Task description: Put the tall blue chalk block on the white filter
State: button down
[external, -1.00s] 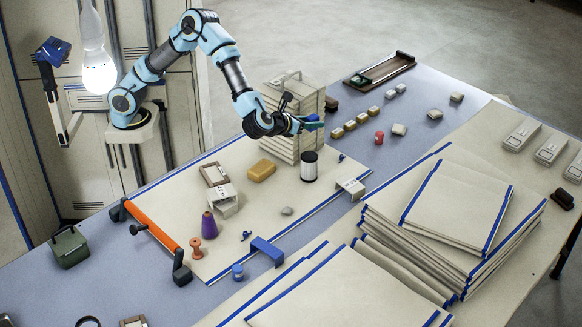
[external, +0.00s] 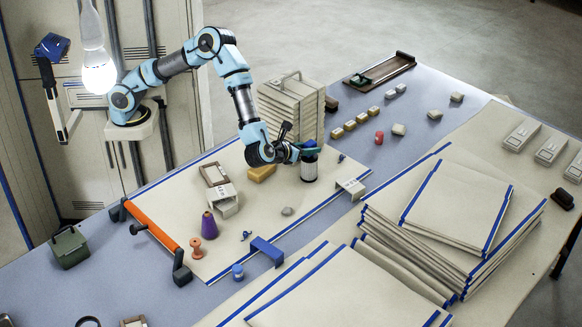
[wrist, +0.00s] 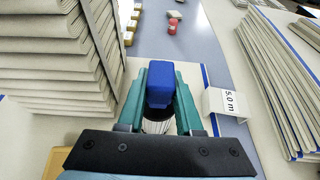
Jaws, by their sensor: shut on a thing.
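My gripper (external: 308,149) is shut on a blue block (wrist: 160,85), which stands upright between the teal fingers in the wrist view. The white filter (external: 309,170) is a pleated white cylinder with a dark top, standing on the cream cloth. My gripper is right over the filter's top in the external view. In the wrist view, part of the filter's white ribbed side (wrist: 157,126) shows below the block, between the fingers. The fingers hide most of the filter's top, and I cannot tell whether the block touches it.
A stack of cream folded cloths (external: 290,103) stands close behind my gripper. A yellow block (external: 262,172) lies left of the filter and a white label stand (external: 351,188) right of it. Clear cloth lies before the filter.

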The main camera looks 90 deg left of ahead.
jog(key=shift+f+b, duration=0.2)
jog(key=shift+b, duration=0.1)
jog(key=c, duration=0.6)
grip_release()
jog(key=shift+r, duration=0.2)
